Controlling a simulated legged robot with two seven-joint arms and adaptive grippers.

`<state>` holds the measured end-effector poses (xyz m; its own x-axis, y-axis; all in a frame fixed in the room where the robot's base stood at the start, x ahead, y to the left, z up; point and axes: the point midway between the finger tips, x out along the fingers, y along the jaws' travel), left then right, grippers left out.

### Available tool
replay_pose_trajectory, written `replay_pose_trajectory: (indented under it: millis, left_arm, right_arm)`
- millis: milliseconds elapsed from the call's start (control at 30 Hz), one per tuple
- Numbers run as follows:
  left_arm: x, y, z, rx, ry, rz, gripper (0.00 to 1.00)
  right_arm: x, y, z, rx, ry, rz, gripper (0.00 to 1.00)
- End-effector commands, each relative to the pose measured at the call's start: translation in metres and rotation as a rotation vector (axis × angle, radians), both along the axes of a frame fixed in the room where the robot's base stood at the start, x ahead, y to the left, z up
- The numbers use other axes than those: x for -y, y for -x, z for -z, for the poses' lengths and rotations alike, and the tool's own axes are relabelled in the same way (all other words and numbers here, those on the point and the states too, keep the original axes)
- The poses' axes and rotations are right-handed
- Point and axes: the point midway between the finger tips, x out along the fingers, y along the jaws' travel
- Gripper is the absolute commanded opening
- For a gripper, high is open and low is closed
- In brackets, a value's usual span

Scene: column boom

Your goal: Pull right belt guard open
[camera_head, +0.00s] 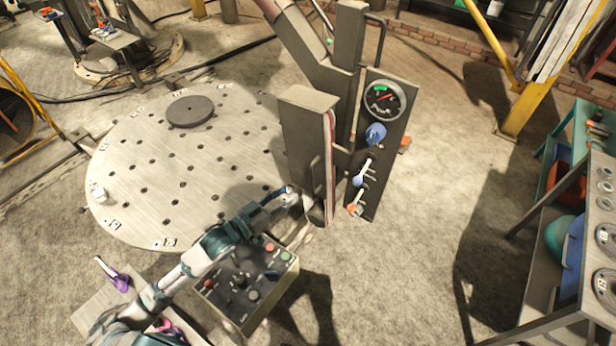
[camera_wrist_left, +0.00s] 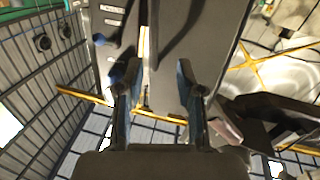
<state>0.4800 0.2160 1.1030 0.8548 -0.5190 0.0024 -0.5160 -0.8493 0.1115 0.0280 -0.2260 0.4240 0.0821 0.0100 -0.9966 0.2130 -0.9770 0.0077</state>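A tall grey belt guard panel (camera_head: 303,125) stands upright on the column at the centre of the head view. A slim dark handle (camera_head: 315,176) is on its lower face. A red strip (camera_head: 329,165) shows along its right edge. My left gripper (camera_head: 303,197) is at the lower part of the guard, close to the handle; the head view does not show whether they touch. In the left wrist view my left gripper (camera_wrist_left: 157,78) has its fingers apart, with a dark grey surface (camera_wrist_left: 200,45) in front of them. I see nothing clearly gripped. My right gripper is not in view.
A panel with a gauge (camera_head: 383,98) and several valve handles stands right of the guard. A control box (camera_head: 250,285) with buttons lies below my left forearm. A round perforated plate (camera_head: 150,190) is at left, a rack (camera_head: 570,250) at right. Floor between guard and rack is mostly clear.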

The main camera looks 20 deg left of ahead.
Motion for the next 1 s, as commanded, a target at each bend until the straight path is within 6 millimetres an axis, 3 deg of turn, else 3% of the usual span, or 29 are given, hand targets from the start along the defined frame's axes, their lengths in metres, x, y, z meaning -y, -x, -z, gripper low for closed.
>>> replay_pose_trajectory:
  millis: [200,400,633,833,867,1000]
  left_arm:
    - [0.026,-0.043,-0.003,0.003,0.003,0.0,0.37]
    - [0.038,-0.069,-0.001,0.001,0.004,-0.001,0.37]
    - [0.043,-0.079,0.0,0.0,0.005,0.0,0.37]
    - [0.045,-0.079,0.0,0.001,0.003,0.0,0.37]
    - [0.046,-0.079,0.0,0.001,0.002,0.0,0.35]
    - [0.048,-0.079,-0.001,0.001,0.001,0.0,0.0]
  right_arm:
    - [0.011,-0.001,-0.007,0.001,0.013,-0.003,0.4]
    - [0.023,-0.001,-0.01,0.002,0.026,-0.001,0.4]
    - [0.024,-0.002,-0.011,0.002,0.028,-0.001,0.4]
    - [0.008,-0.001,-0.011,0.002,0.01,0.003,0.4]
    - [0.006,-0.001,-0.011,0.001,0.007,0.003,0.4]
    - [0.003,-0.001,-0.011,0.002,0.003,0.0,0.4]
